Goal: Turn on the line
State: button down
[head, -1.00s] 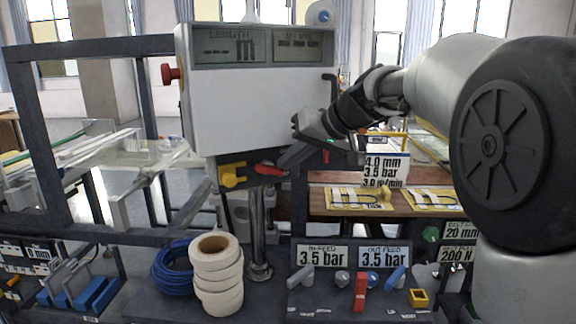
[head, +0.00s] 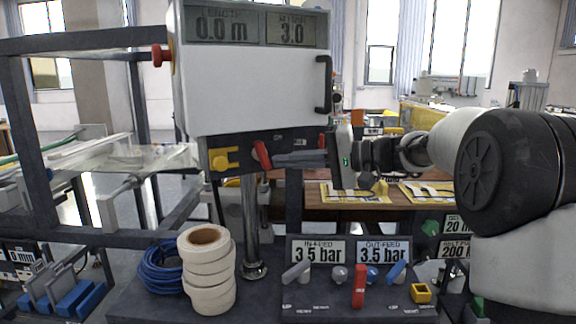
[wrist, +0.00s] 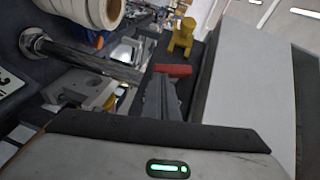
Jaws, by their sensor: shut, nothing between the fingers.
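The white control box (head: 245,85) stands on a post in the head view. Its length display (head: 222,29) reads 0.0 m and the display beside it (head: 292,31) reads 3.0. On the dark strip under the box is a red rotary handle (head: 262,154), now steeply tilted, close to upright. A yellow knob (head: 224,159) sits left of it. My gripper (head: 279,160) is shut and empty, pointing left, with its tips at or just beside the red handle. In the wrist view the red handle (wrist: 173,70) shows right at the fingertips (wrist: 160,84); contact is unclear.
A red button (head: 160,56) sits on the box's left side and a black door handle (head: 324,85) on its right. Tape rolls (head: 207,270) and a blue coil (head: 163,267) stand below. The lower panel (head: 300,304) carries several valves and pressure signs.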

jog(key=shift+f+m+y+b, duration=0.4)
jog(key=shift+f+y, duration=0.05)
jog(key=shift+y, duration=0.05)
jog(key=shift+s+a, duration=0.1)
jog(key=shift+a, duration=0.05)
jog(key=shift+a+f+b, duration=0.1)
jog(key=shift+b, duration=0.3)
